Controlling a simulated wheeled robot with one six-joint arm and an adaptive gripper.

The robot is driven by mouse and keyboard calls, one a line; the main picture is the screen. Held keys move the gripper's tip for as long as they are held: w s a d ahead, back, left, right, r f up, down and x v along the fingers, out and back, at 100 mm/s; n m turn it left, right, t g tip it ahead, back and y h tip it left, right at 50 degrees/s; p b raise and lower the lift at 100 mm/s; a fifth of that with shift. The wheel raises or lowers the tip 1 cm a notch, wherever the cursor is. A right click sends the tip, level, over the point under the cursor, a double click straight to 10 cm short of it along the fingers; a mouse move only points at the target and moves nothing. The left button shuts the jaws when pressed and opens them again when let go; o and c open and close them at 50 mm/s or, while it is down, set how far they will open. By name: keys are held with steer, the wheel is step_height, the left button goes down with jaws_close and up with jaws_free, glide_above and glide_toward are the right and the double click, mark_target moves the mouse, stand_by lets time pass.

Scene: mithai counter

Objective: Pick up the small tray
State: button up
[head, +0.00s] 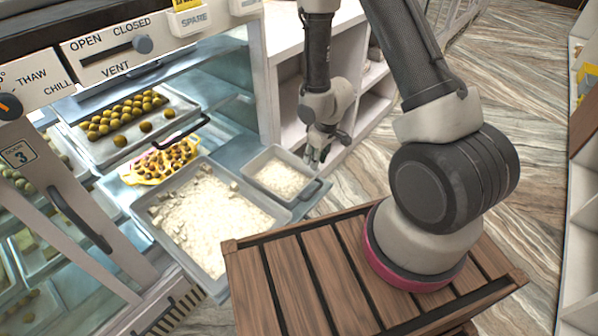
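The small tray (266,192) is a grey metal pan of white crumbly sweet, with a dark handle (311,190) on its right side. It rests on the glass-like shelf of the counter, to the right of a larger tray (160,222). My gripper (317,157) points down just right of and beyond the small tray's upper right side, near the handle. Its two fingertips look apart with nothing between them, though they are small here. I see no contact with the tray.
The larger tray holds white crumbled sweet. Behind it are a patterned dish (160,165) of round sweets and a tray (90,151) of brown balls. A white shelf unit (283,92) stands behind my gripper. A control panel (100,55) is at upper left. Floor is clear at right.

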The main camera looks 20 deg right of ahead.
steer(key=w+a+f, duration=0.1)
steer(key=w+f, duration=0.1)
steer(key=w+a+f+t+y, duration=0.1)
steer(key=w+f, duration=0.1)
steer(key=w+a+f+t, duration=0.1)
steer(key=w, duration=0.2)
steer(key=shift+f, duration=0.4)
steer(key=shift+s, duration=0.1)
jaws_close()
